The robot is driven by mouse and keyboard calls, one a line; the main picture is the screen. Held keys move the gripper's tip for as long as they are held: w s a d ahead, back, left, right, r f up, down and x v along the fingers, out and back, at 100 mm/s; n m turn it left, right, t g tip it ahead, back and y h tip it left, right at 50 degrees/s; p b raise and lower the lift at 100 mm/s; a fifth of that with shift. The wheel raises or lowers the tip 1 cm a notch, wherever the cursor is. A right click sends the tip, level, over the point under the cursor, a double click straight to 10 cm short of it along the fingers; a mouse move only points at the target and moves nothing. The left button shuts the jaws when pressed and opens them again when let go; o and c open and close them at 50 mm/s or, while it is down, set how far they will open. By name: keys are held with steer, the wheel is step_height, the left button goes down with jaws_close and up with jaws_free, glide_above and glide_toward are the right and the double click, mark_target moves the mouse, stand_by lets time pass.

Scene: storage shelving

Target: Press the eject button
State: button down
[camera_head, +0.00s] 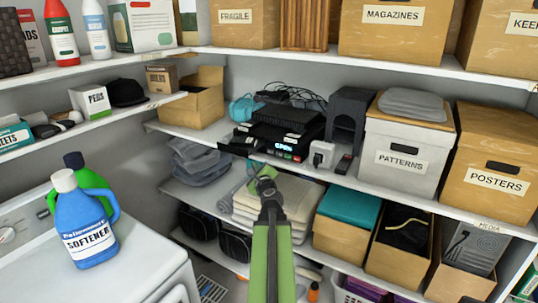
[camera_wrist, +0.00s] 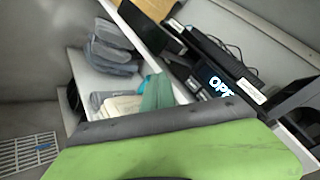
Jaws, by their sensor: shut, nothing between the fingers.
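A stack of black media players (camera_head: 284,130) sits on the middle shelf. The lower front has a lit blue-white display and small coloured buttons (camera_head: 284,155); I cannot tell which one is the eject button. In the wrist view, the lit display (camera_wrist: 220,87) reads "OPE", cut off by my own arm. My gripper (camera_head: 262,178) is shut and empty, in front of and below the player, above the folded towels. Its teal fingertips (camera_wrist: 157,92) show in the wrist view, left of the display and apart from it. The buttons are not clear in the wrist view.
A white plug adapter (camera_head: 322,154) and a black box (camera_head: 350,115) stand right of the players. The middle shelf edge (camera_head: 350,182) runs just below them. Folded beige towels (camera_head: 280,205) lie on the shelf below. A blue softener bottle (camera_head: 82,222) stands on the washer at left.

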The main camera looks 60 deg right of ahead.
steer(key=shift+d, duration=4.35)
steer(key=shift+d, duration=0.45)
steer(key=shift+d, duration=0.35)
steer(key=shift+a, duration=0.8)
steer(key=shift+a, duration=2.5)
